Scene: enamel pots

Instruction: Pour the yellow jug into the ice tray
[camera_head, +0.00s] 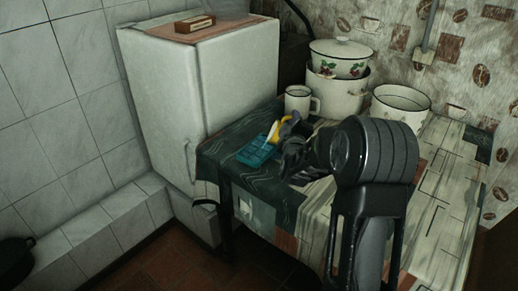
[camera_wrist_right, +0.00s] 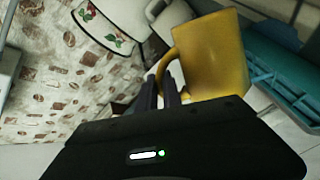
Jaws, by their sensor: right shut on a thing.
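The yellow jug (camera_head: 273,131) is small and partly hidden behind my right gripper (camera_head: 291,142) in the head view. In the right wrist view the jug (camera_wrist_right: 212,58) shows large, with its handle at the fingers of my right gripper (camera_wrist_right: 162,90), which is shut on it. The jug looks tilted, beside and close above the teal ice tray (camera_head: 257,152). The tray lies near the table's left front edge and also shows in the wrist view (camera_wrist_right: 272,68). I cannot see any contents or flow. My left gripper is not in view.
A white mug (camera_head: 298,101), a lidded pot (camera_head: 340,60) on a larger pot (camera_head: 336,96), and an open pot (camera_head: 401,104) stand at the back of the table. A white fridge (camera_head: 215,90) stands left of the table (camera_head: 440,190). A small box (camera_head: 194,23) lies on the fridge.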

